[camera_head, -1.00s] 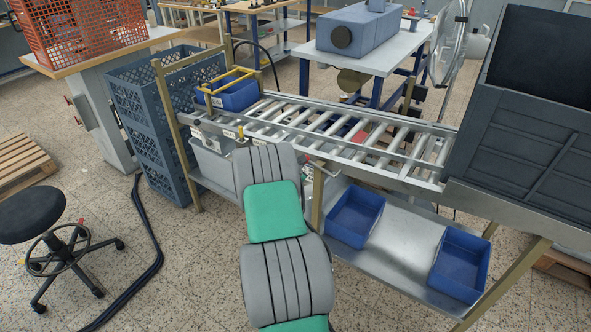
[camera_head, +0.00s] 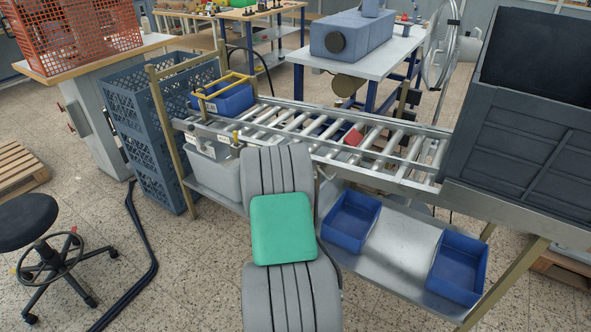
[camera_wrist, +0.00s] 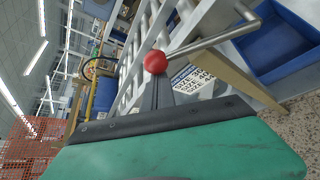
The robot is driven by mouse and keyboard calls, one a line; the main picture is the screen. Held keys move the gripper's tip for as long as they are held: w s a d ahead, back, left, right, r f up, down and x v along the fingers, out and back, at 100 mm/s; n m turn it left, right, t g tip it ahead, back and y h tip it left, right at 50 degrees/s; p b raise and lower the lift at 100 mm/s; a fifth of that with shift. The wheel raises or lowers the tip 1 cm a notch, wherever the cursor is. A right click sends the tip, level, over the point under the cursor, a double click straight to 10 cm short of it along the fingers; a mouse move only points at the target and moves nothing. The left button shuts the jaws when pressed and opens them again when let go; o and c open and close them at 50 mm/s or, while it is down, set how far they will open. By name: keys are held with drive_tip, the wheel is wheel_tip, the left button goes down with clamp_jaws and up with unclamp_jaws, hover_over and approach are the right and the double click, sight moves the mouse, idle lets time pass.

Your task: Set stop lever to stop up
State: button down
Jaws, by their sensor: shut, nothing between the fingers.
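The stop lever seems to be the thin metal rod (camera_wrist: 215,38) with a red ball knob (camera_wrist: 155,62) in the wrist view. It stands out from the conveyor's side beside a size label (camera_wrist: 190,82). The wrist picture is tilted, so I cannot tell whether the lever is up or down. My gripper (camera_wrist: 158,82) is shut and empty, its dark fingers pointing at the knob and just below it in the picture. I cannot tell whether they touch. In the head view my arm hides the gripper and most of the lever.
Blue bins (camera_head: 350,222) (camera_head: 458,268) stand on the lower shelf. A dark machine housing (camera_head: 520,130) blocks the right. A stool (camera_head: 45,245) stands at left.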

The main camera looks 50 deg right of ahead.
drive_tip(key=s+r+m+t+h+b, duration=0.1)
drive_tip(key=s+r+m+t+b, duration=0.1)
drive_tip(key=b, duration=0.8)
drive_tip(key=s+d+r+m+t+h+b, duration=0.1)
drive_tip(key=s+r+m+b, duration=0.4)
drive_tip(key=b, duration=0.6)
drive_tip(key=shift+s+r+m+t+h, duration=0.3)
drive_tip(key=shift+s+m+t+h, duration=0.65)
drive_tip(key=shift+s, duration=0.9)
drive_tip(key=shift+s+m, duration=0.1)
drive_tip(key=shift+m, duration=0.15)
drive_tip(key=w+a+b, duration=0.1)
drive_tip(key=w+a, duration=0.1)
drive_tip(key=w, duration=0.2)
drive_tip(key=r+v, duration=0.1)
drive_tip(key=v, duration=0.8)
drive_tip(key=shift+s+p, duration=0.25)
drive_tip(key=shift+p, duration=0.05)
drive_tip(key=shift+a, duration=0.1)
